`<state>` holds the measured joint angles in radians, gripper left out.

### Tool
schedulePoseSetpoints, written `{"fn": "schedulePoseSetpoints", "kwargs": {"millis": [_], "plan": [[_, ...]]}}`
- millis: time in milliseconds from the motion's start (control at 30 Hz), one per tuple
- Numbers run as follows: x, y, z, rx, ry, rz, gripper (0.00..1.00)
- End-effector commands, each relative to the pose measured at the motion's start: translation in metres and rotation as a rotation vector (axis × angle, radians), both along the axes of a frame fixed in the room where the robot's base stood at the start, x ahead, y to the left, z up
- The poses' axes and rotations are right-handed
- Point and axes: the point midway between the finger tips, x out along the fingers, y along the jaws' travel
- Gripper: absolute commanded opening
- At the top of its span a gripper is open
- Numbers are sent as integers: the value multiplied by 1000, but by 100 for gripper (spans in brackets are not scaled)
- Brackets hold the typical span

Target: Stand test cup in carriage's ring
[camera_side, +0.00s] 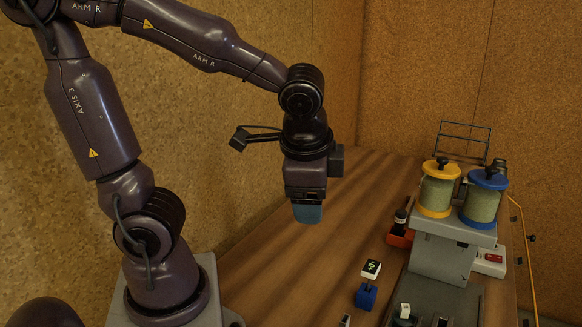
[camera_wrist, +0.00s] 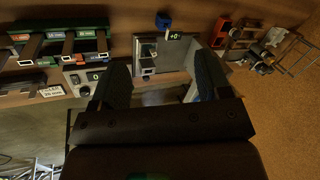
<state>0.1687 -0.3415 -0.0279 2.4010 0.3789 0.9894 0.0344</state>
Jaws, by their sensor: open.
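My gripper (camera_side: 307,214) hangs over the brown table in the side view, pointing down, with bluish fingers. In the wrist view its two dark fingers (camera_wrist: 161,72) stand wide apart and nothing shows held between them. A grey machine (camera_side: 440,255) with two jars of pale grains, one yellow-lidded (camera_side: 437,190) and one blue-lidded (camera_side: 483,198), stands at the right, apart from my gripper. In the wrist view a grey unit (camera_wrist: 165,58) lies beyond the fingers. I cannot make out the test cup or the carriage's ring for sure; the machine's lower front is cut off in the side view.
A small blue stand with a lit display (camera_side: 371,268) is on the table. An orange-red bin (camera_side: 400,238) holds a dark item beside the machine. In the wrist view, racks with green strips (camera_wrist: 75,46) and a grey counter box (camera_wrist: 88,78) are at left. The table's middle is clear.

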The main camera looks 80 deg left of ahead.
Motion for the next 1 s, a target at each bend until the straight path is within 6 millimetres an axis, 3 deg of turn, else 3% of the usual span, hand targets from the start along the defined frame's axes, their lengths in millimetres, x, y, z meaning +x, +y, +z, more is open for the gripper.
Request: {"fn": "schedulePoseSetpoints", "kwargs": {"millis": [100, 300, 1000], "plan": [[-18, -1, 22, -195, -169, 169, 70], [-31, -6, 43, -389, -336, 309, 70], [-33, -8, 47, -424, -362, 330, 70]]}}
